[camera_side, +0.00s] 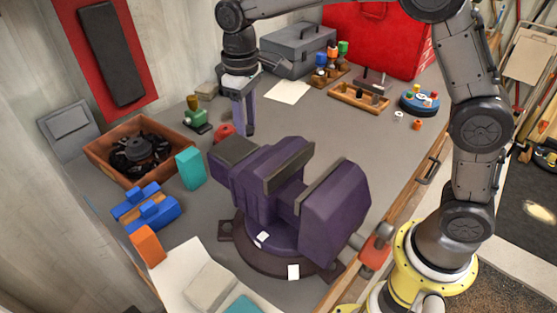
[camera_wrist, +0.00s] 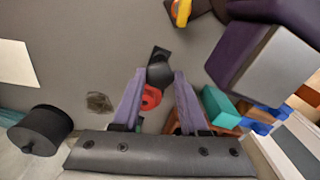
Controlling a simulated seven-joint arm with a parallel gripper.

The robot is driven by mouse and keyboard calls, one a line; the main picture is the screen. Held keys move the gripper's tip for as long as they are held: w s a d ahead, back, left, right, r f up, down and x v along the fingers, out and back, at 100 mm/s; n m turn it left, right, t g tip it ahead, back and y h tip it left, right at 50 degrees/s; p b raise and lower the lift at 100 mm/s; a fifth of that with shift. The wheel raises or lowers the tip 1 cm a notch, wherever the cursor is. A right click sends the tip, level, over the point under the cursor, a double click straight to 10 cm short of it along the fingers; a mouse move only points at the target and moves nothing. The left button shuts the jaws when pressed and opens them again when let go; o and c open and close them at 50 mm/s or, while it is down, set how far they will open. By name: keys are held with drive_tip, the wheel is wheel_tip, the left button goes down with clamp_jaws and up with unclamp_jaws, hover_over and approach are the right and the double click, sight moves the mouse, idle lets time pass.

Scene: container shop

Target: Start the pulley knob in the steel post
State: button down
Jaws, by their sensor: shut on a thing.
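My gripper (camera_side: 249,133) has purple fingers and hangs pointing down behind the purple vise (camera_side: 335,205), above the grey bench. In the wrist view my gripper (camera_wrist: 160,72) is shut on a small dark piece (camera_wrist: 160,70) between the fingertips, which I take to be the pulley knob; its shape is partly hidden by the fingers. In the side view the held piece is too small to tell. A red piece (camera_side: 223,130) stands beside the fingers and also shows between them in the wrist view (camera_wrist: 151,97). I cannot pick out the steel post for sure.
A brown tray (camera_side: 180,178) with a black wheel-like part (camera_side: 139,150) lies left. A teal block (camera_side: 190,168), blue blocks (camera_side: 150,212) and a green-based piece (camera_side: 197,121) stand nearby. White paper (camera_side: 287,91), a grey toolbox (camera_side: 298,52) and a wooden rack (camera_side: 358,98) are farther back.

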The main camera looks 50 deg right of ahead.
drive_tip(key=shift+r, duration=0.6)
drive_tip(key=shift+s, duration=0.15)
drive_tip(key=w+r, duration=0.1)
drive_tip(key=r, duration=0.1)
drive_tip(key=shift+w+r, duration=0.35)
drive_tip(key=shift+r, duration=0.05)
drive_tip(key=w+r, duration=0.2)
drive_tip(key=w, duration=0.3)
drive_tip(key=shift+w+f, duration=0.2)
drive_tip(key=shift+f, duration=0.95)
drive_tip(key=shift+w+f, duration=0.2)
drive_tip(key=shift+f, duration=0.95)
drive_tip(key=shift+f, duration=1.3)
